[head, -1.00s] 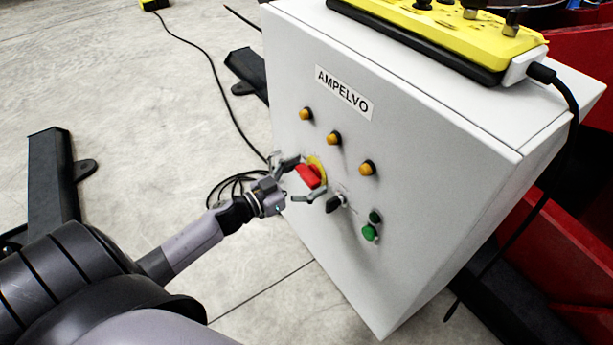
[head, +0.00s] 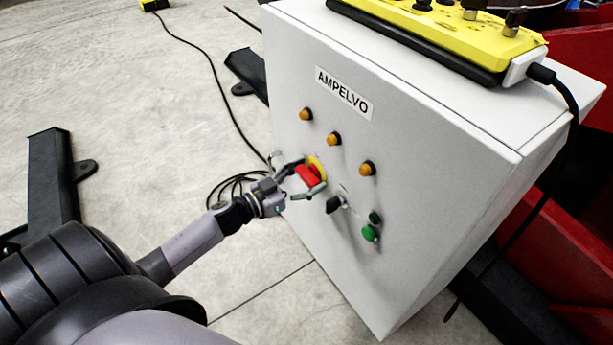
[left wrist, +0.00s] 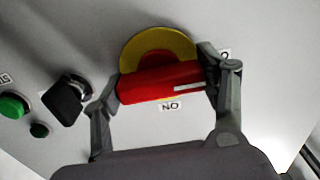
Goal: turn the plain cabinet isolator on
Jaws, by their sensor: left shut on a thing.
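The isolator is a red handle (head: 307,177) on a yellow disc (head: 318,165), on the front of the pale grey cabinet (head: 300,70) labelled AMPELVO. In the left wrist view the handle (left wrist: 150,84) lies across the picture. Its white line points right, to a label (left wrist: 225,54) partly hidden by a finger. The ON label (left wrist: 170,106) sits below the handle's middle, upside down. My left gripper (head: 303,178) is shut on the handle, one finger at each end; both fingers also show in the left wrist view (left wrist: 161,80). My right gripper is out of view.
A black selector knob (head: 334,204), a green button (head: 369,233) and several amber lamps (head: 334,138) stand out near the handle. A yellow box (head: 450,30) with a black cable lies on the cabinet top. Loose black cable (head: 232,185) lies on the floor to the left.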

